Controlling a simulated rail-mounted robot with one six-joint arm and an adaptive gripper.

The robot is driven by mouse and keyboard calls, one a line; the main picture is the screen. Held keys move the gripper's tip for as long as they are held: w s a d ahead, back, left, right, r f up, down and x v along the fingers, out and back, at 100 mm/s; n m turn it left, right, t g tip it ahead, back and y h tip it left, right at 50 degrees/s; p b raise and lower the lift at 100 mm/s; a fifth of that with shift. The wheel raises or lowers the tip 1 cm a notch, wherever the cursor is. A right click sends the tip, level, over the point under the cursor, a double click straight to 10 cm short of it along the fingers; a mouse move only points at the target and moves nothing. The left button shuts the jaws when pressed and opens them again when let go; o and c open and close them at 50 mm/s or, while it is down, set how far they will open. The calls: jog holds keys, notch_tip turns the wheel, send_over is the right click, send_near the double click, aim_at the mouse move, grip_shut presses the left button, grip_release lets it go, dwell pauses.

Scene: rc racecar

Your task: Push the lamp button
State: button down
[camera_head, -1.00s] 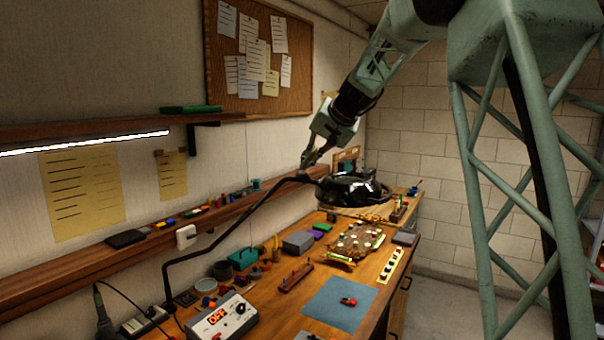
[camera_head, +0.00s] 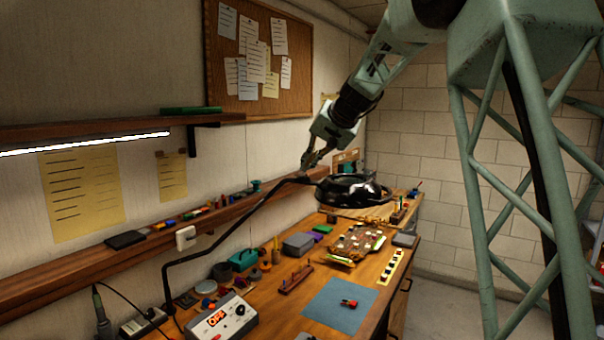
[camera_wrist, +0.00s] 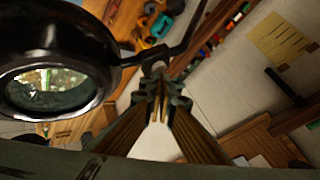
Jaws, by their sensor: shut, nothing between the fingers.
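The black magnifier lamp (camera_head: 370,190) hangs over the bench on its thin bent arm (camera_head: 243,222). In the wrist view, the lamp's round head (camera_wrist: 85,40) fills the left side, and its lens shows below. My gripper (camera_head: 308,166) is shut and empty, pointing down just above the joint between lamp head and arm. In the wrist view, my fingertips (camera_wrist: 161,84) come together right at this joint (camera_wrist: 157,66); I cannot tell whether they touch it. I cannot make out the lamp button in either view.
The bench below holds a power supply reading OFF (camera_head: 221,317), a blue mat (camera_head: 325,313) and a circuit board (camera_head: 357,243). A wooden shelf (camera_head: 60,274) with small items runs along the left wall. A corkboard (camera_head: 222,78) hangs above.

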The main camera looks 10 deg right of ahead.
jog(key=shift+r, duration=0.2)
jog(key=shift+r+p, duration=0.3)
jog(key=shift+r, duration=0.15)
dwell(0.5)
jog(key=shift+r+p, duration=1.85)
jog(key=shift+r, duration=1.15)
jog(key=s+a+f+n+g+h+b, duration=0.1)
jog(key=s+a+f+b, duration=0.15)
jog(key=s, duration=1.65)
jog(key=s+a+f+n+g+b, duration=0.2)
jog(key=s+f+b, duration=0.1)
jog(key=s, duration=1.6)
jog(key=s+d+f+b, duration=0.1)
jog(key=s+f, duration=0.5)
jog(key=s, duration=0.5)
jog(key=s+d+f+n+g+h+b, duration=0.1)
jog(key=s+f, duration=0.5)
jog(key=s, duration=0.5)
jog(key=s+d+f+h+b, duration=0.1)
jog(key=s+f, duration=0.5)
jog(key=s, duration=0.6)
jog(key=shift+f+n+g+b, duration=0.2)
jog(key=shift+n+g+b, duration=0.1)
jog(key=shift+b, duration=0.3)
